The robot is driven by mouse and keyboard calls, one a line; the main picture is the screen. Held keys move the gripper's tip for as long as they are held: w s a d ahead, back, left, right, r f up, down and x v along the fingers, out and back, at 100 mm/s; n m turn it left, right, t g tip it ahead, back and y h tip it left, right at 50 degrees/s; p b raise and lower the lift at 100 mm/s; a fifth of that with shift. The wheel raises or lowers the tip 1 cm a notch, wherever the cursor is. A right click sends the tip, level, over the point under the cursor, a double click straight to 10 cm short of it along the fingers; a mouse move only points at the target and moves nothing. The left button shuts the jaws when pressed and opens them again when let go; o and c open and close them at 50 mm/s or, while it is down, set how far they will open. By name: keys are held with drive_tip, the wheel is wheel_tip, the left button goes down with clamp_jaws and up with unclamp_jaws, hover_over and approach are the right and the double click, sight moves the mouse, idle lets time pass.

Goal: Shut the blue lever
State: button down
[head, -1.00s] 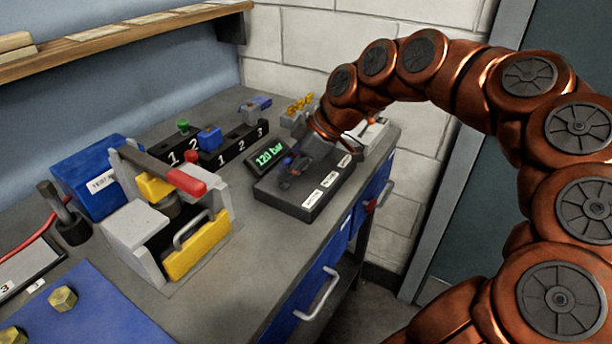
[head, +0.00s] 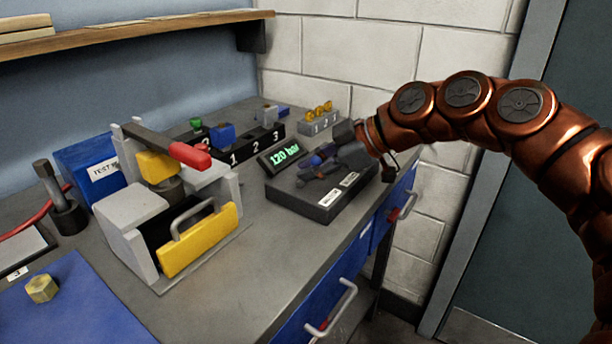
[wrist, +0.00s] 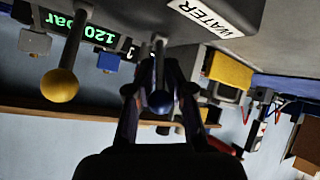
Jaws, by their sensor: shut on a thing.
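A black valve box (head: 318,209) with white labels stands at the right front of the bench. In the wrist view the blue lever (wrist: 160,101), a grey rod with a blue ball knob, lies between the fingers of my gripper (wrist: 159,84). My gripper is shut on it. In the head view my gripper (head: 318,166) is low over the box and hides much of the lever. A second lever with a yellow ball knob (wrist: 60,84) stands apart to the left in the wrist view, outside the fingers. A label reading WATER (wrist: 212,13) is near the blue lever.
A display (head: 285,156) behind the box reads 120 bar. A grey-and-yellow press (head: 200,240) with a red-handled arm stands to the left. Numbered black blocks (head: 255,146) are behind. Blue drawers (head: 335,290) lie below the bench edge. Open bench lies between press and box.

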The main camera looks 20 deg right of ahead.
drive_tip(key=shift+d+r, duration=0.1)
drive_tip(key=shift+r, duration=0.05)
drive_tip(key=c, duration=1.2)
unclamp_jaws()
drive_tip(key=shift+s, duration=0.1)
drive_tip(key=shift+c, duration=0.2)
drive_tip(key=v, duration=1.1)
drive_tip(key=shift+s+d+r, duration=0.15)
drive_tip(key=shift+s+d, duration=0.15)
